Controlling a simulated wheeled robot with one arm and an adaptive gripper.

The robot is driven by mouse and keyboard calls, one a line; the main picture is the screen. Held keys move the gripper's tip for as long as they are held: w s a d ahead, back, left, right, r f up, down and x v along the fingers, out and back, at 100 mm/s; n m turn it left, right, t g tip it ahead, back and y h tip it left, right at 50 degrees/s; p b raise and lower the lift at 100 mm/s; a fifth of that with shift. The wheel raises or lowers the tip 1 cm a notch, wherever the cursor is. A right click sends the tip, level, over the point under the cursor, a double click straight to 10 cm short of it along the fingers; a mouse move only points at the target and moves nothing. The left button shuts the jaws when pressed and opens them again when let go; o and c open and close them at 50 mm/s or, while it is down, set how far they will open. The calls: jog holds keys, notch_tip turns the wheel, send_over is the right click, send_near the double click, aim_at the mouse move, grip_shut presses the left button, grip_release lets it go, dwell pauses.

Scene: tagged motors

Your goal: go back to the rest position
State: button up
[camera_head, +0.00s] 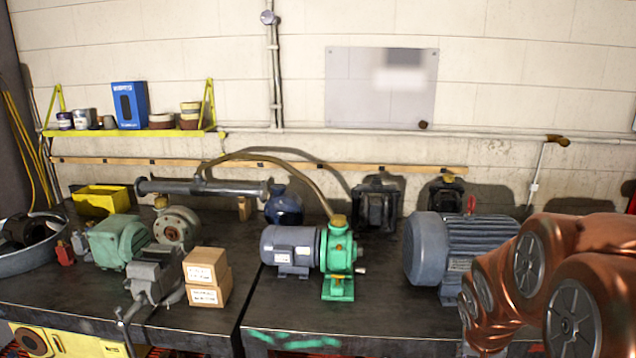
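My copper-coloured arm shows at the lower right of the head view, in front of the right end of the bench. Its gripper end is not visible in this view. On the dark workbench (390,305) stand a large blue-grey motor (426,250), partly hidden by my arm on its right side, and a smaller grey motor (290,247) joined to a green pump (338,250).
Left on the bench are a vise (155,275), two stacked cardboard boxes (207,278), a green housing (118,241), a yellow bin (100,200) and a metal basin (40,258). A yellow shelf (125,132) hangs behind. The front middle of the bench is clear.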

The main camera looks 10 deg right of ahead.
jog(key=s+a+r+n+g+y, duration=0.1)
jog(key=s+a+n+g+y, duration=0.2)
jog(key=s+a, duration=1.6)
jog(key=a+n+g, duration=0.2)
jog(key=n, duration=0.1)
jog(key=shift+s+a+r+n+y, duration=0.2)
jog(key=shift+s+r+n+y, duration=0.1)
jog(key=shift+s+y, duration=0.1)
